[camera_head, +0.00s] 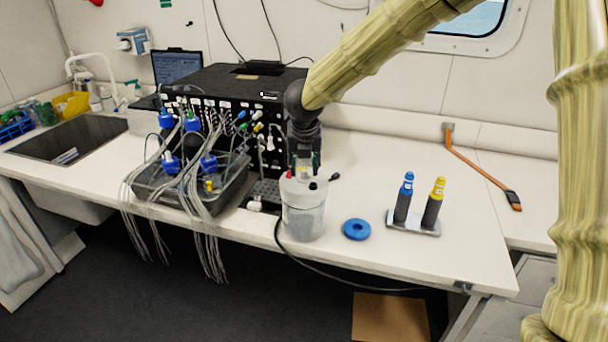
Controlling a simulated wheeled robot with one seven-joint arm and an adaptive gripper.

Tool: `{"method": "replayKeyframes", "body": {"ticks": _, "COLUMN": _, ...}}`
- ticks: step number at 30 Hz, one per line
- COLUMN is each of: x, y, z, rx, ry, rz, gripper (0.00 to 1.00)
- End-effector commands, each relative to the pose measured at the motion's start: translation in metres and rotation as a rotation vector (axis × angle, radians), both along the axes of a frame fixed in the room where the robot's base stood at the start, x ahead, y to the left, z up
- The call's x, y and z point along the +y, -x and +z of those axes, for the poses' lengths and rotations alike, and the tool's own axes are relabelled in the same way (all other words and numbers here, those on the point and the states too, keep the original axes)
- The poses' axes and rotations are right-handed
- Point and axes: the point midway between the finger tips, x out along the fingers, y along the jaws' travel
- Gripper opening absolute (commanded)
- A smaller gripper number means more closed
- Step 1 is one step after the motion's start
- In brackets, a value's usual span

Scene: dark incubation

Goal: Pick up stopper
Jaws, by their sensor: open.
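A blue round piece (357,229) with a dark centre, which looks like the stopper, lies flat on the white bench near its front edge. My gripper (303,168) is open and points down over the top of a white translucent container (303,212), to the left of and behind the blue piece. Its dark fingertips overlap the container's lid in the picture, so I cannot tell whether they touch it. Small red, yellow and dark fittings show around the lid.
A metal holder (400,226) with a blue-topped and a yellow-topped dark bottle stands right of the blue piece. A grey tray (150,191) with several blue-capped bottles and many tubes is left. A black instrument box (225,90) stands behind. An orange strap (480,170) lies at right.

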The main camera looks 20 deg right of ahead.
Motion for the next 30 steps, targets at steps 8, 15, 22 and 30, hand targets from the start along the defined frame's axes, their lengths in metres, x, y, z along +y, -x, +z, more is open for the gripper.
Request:
{"method": "replayKeyframes", "body": {"ticks": 8, "x": -0.001, "y": -0.009, "z": -0.02, "rx": -0.001, "ry": 0.001, "rz": 0.001, "gripper": 0.4}}
{"method": "replayKeyframes", "body": {"ticks": 15, "x": -0.001, "y": -0.009, "z": -0.021, "rx": -0.001, "ry": 0.0, "rz": 0.002, "gripper": 0.39}}
{"method": "replayKeyframes", "body": {"ticks": 22, "x": -0.001, "y": -0.009, "z": -0.021, "rx": -0.001, "ry": 0.001, "rz": 0.002, "gripper": 0.04}}
{"method": "replayKeyframes", "body": {"ticks": 30, "x": -0.001, "y": -0.009, "z": -0.021, "rx": -0.001, "ry": 0.001, "rz": 0.001, "gripper": 0.03}}
